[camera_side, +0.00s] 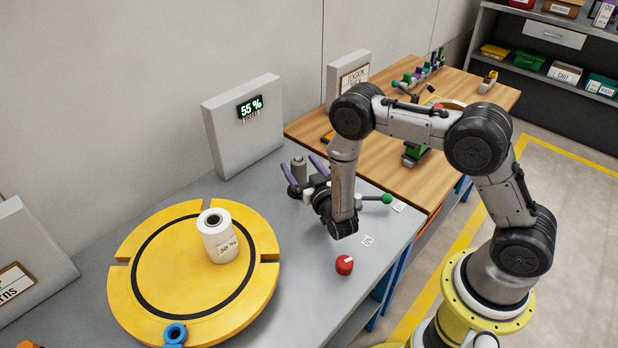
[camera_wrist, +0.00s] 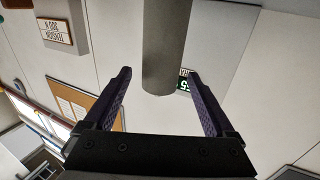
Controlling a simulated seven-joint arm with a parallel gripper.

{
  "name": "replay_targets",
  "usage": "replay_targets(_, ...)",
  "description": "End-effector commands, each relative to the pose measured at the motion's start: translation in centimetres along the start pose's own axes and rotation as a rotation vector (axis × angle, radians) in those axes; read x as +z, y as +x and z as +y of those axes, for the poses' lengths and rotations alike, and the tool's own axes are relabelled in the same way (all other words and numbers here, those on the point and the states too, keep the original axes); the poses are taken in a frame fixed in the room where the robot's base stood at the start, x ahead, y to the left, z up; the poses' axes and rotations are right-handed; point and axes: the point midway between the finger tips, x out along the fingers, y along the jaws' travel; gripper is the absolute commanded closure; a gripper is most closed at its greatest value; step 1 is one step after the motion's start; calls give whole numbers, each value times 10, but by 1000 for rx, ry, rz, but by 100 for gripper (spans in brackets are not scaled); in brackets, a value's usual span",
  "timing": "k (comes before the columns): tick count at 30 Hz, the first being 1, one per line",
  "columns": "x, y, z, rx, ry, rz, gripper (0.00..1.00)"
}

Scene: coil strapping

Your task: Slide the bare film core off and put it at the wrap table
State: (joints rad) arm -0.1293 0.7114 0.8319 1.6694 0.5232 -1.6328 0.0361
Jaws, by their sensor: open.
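The bare core (camera_side: 299,166) is a plain grey upright cylinder at the back of the grey bench, partly hidden by my gripper; its lower part is hidden in the side view. In the wrist view the core (camera_wrist: 167,45) appears upside down, with its end between and beyond the purple fingers. My gripper (camera_side: 301,161) is level, its open fingers on either side of the core. In the wrist view my gripper (camera_wrist: 156,73) shows gaps beside both fingers and grips nothing.
A grey panel (camera_side: 225,140) with a 55 % display stands behind. A green-knobbed lever (camera_side: 387,199) and a red knob (camera_side: 344,265) are on the grey bench right of and in front of my gripper. A blue ring (camera_side: 175,333) sits at the turntable's front edge. A wooden bench (camera_side: 400,130) adjoins.

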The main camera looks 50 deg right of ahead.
Motion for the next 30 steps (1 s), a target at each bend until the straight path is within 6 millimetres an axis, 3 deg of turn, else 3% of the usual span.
replay_targets(3,0,20,1,2,0,2,10)
replay_targets(9,0,40,0,0,0,0,10)
replay_targets(21,0,46,0,0,-1,-1,10)
replay_targets(30,0,46,0,0,-1,0,63)
